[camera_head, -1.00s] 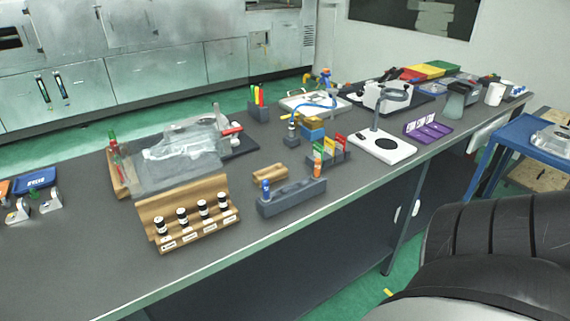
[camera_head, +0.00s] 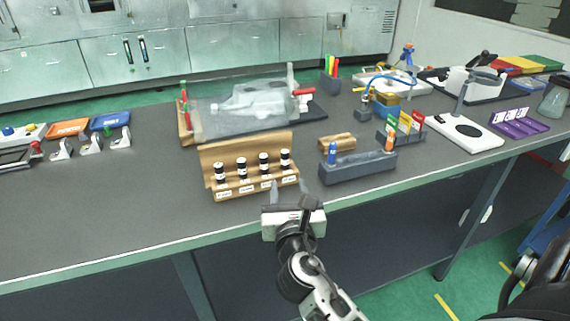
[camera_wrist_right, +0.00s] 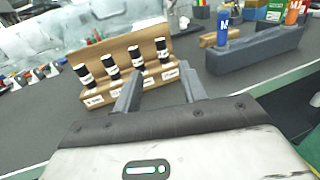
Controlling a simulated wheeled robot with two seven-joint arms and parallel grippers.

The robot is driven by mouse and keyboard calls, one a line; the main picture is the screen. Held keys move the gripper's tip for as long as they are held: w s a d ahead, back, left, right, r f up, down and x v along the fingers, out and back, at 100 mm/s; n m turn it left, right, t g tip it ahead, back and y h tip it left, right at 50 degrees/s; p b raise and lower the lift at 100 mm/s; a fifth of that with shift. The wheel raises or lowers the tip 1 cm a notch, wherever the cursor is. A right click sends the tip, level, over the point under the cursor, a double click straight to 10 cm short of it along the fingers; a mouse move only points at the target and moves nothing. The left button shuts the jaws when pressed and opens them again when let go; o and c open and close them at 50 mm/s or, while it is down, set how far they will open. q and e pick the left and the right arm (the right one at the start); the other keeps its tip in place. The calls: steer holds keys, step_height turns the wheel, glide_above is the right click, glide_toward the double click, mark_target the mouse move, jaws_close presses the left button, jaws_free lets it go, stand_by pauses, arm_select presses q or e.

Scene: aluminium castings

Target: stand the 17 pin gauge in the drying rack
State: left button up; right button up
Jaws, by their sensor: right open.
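Several black-and-white pin gauges (camera_head: 242,167) stand in a row in a wooden stand (camera_head: 203,165) with small labels on its front; the numbers are too small to read, so I cannot tell which is the 17. They also show in the right wrist view (camera_wrist_right: 110,66). A long grey block (camera_head: 357,170) stands to their right, with a blue marked piece (camera_head: 332,153) upright at its left end and an orange piece (camera_head: 389,141) near its right end; I cannot tell whether it is the drying rack. My right gripper (camera_head: 290,188) is open and empty, in front of the wooden stand at the table's front edge. My left gripper is out of view.
A small wooden block (camera_head: 337,142) lies behind the grey block. A clear cover (camera_head: 245,110) is behind the stand. A coloured card holder (camera_head: 402,131) and a white-based stand (camera_head: 466,134) are to the right. The table's left front is bare.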

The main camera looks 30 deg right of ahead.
mark_target(285, 159)
steer(key=x, duration=1.2)
steer(key=shift+w+d+f, duration=0.2)
steer(key=shift+w, duration=0.1)
jaws_close()
